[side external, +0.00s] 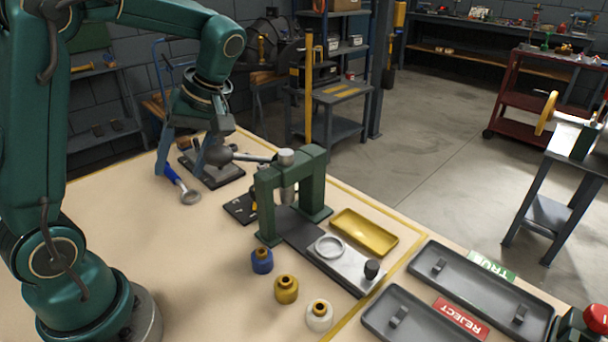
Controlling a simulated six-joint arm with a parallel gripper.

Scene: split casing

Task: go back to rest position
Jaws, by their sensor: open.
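My gripper (181,170) hangs from my green arm at the left, pointing down over the back left of the wooden table (110,215). Its two grey-blue fingers are spread apart, and nothing shows held between them. A tool with a blue handle and a round metal end (189,196) lies on the table just below and in front of the fingers. I cannot tell whether a finger touches it. A dark flat stand (222,178) with a grey rounded part sits right behind the gripper and is partly hidden by it.
A green press frame (267,210) stands mid-table, its lever reaching toward my gripper. A yellow tray (364,233) and grey trays (473,284) lie to the right. Blue, gold and white small bottles (286,290) stand in front. The table's front left is clear.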

